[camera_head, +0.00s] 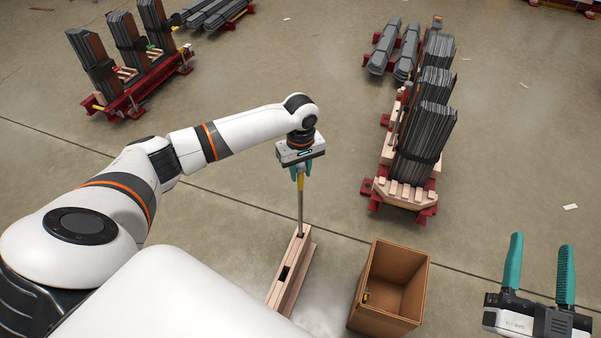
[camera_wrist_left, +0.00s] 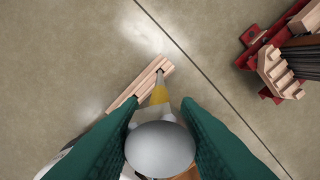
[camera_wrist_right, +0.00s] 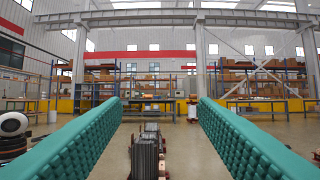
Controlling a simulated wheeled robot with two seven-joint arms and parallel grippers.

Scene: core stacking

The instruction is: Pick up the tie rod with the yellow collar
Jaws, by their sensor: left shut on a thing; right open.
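The tie rod with the yellow collar (camera_head: 300,207) stands near upright under my left gripper (camera_head: 299,174), which is shut on its upper part. In the left wrist view its rounded grey top (camera_wrist_left: 160,150) sits between the green fingers, with the yellow collar (camera_wrist_left: 159,96) below. The rod's lower end meets the slotted wooden holder (camera_head: 282,284); I cannot tell whether it is still inside a slot. The holder also shows in the left wrist view (camera_wrist_left: 128,93). My right gripper (camera_head: 540,262) is open and empty, its fingers wide apart in the right wrist view (camera_wrist_right: 160,115).
An open brown box (camera_head: 424,290) stands on the floor right of the holder. Stacks of dark sheets (camera_head: 424,142) on red and wooden stands are at the upper right, with similar stacks (camera_head: 96,68) at the upper left. The floor between is clear.

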